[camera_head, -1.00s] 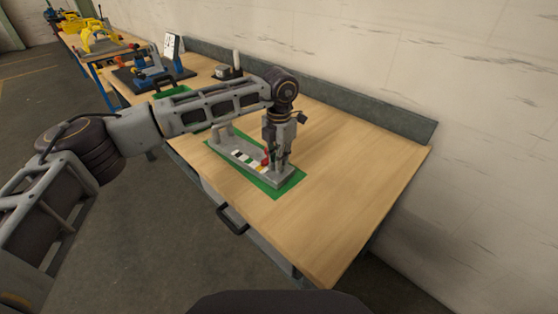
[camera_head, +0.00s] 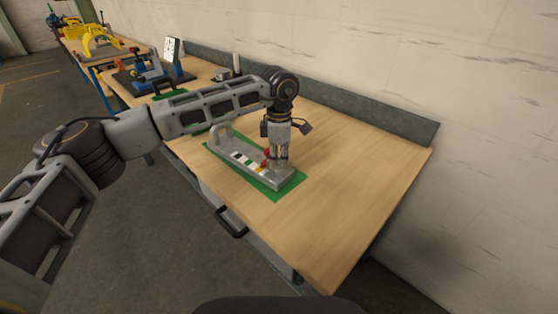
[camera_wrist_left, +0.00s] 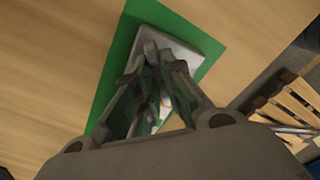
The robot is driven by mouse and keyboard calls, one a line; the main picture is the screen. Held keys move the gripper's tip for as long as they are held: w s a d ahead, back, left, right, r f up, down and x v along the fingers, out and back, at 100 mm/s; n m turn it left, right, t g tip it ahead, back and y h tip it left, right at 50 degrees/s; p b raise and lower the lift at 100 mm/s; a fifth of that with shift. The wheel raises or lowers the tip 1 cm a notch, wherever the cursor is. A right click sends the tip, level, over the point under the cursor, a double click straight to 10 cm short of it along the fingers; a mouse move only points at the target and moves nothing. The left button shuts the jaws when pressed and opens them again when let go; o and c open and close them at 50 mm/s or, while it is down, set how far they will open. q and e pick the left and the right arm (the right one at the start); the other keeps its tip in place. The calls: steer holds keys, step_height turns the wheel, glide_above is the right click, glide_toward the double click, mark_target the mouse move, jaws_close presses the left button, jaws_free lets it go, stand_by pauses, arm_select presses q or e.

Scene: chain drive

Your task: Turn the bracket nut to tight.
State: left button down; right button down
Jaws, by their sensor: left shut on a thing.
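My left gripper (camera_head: 278,163) points straight down at the near right end of a long grey bracket base (camera_head: 234,158). The base lies on a green mat (camera_head: 296,187) and carries a row of white, black, green and yellow marks. A small red part (camera_head: 267,153) shows just left of the fingers. The gripper is shut on the bracket nut, which the fingers hide. In the left wrist view the fingers (camera_wrist_left: 158,62) close together over the pale end of the base (camera_wrist_left: 185,52). How far the nut is turned cannot be told.
The wooden bench top (camera_head: 345,170) is clear to the right of the mat, up to a grey back ledge (camera_head: 385,125) by the wall. A black drawer handle (camera_head: 231,223) sticks out in front. Blue and yellow fixtures (camera_head: 150,75) stand farther left.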

arm_select(q)
steer(key=shift+r+m, duration=0.1)
steer(key=shift+m, duration=1.1)
steer(key=m, duration=0.3)
steer(key=shift+b, duration=0.3)
steer(key=shift+m, duration=1.2)
arm_select(e)
steer(key=shift+w+a+r, duration=0.75)
steer(key=shift+w+r, duration=0.05)
steer(key=shift+r, duration=0.15)
arm_select(q)
steer(key=c, duration=1.4)
jaws_free()
steer(key=shift+c, duration=0.2)
arm_select(e)
steer(key=shift+s+d+f, duration=0.1)
steer(key=shift+d, duration=0.35)
steer(key=shift+d, duration=0.1)
